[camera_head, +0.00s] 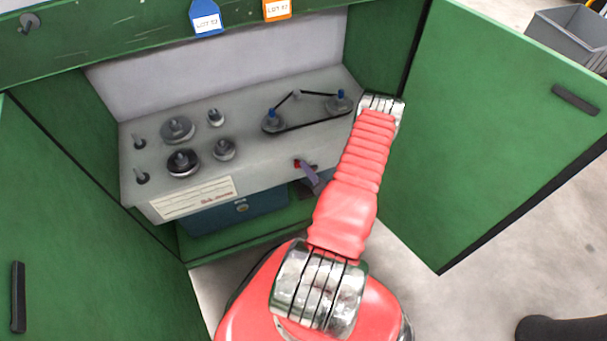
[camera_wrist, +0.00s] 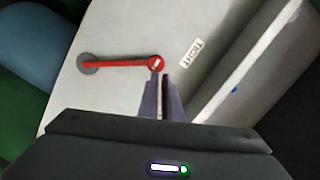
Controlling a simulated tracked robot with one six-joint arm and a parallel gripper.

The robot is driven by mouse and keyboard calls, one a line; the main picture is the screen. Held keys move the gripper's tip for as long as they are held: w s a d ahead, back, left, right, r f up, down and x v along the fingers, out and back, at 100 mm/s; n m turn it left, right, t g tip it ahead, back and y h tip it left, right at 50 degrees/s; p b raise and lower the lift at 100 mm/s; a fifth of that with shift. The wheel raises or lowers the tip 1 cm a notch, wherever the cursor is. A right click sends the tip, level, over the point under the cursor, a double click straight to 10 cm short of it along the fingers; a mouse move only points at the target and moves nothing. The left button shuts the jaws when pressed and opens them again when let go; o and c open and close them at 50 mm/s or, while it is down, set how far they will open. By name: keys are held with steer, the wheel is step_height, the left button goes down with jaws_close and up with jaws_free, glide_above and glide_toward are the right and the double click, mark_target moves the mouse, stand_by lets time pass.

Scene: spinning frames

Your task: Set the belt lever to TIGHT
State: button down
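The belt lever (camera_wrist: 120,64) is a red bar on a round grey pivot (camera_wrist: 86,63). Its round red knob (camera_wrist: 155,62) is at the end beside the white TIGHT label (camera_wrist: 192,53), a short gap apart. In the head view a red part of the lever (camera_head: 297,163) shows on the cabinet unit's front face. My gripper (camera_wrist: 159,75) has its two narrow purple fingers close together, tips right at the knob's edge. Nothing shows between them; contact with the knob cannot be told. In the head view the gripper (camera_head: 308,173) is partly hidden by my arm.
A black belt (camera_head: 310,124) runs around blue-topped pulleys on the grey top (camera_head: 245,105). Several spools stand to its left. The green cabinet doors stand open left (camera_head: 80,220) and right (camera_head: 480,130) of my arm. A blue box (camera_head: 240,208) sits beneath the grey unit.

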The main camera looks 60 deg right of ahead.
steer(key=shift+w+r, duration=0.15)
steer(key=shift+w, duration=0.25)
steer(key=shift+r, duration=0.1)
steer(key=s+a+r, duration=0.2)
steer(key=s+r, duration=0.1)
steer(key=s, duration=0.8)
steer(key=shift+s+a+r, duration=0.15)
steer(key=shift+s+r, duration=0.05)
steer(key=shift+r, duration=0.05)
stand_by(0.6)
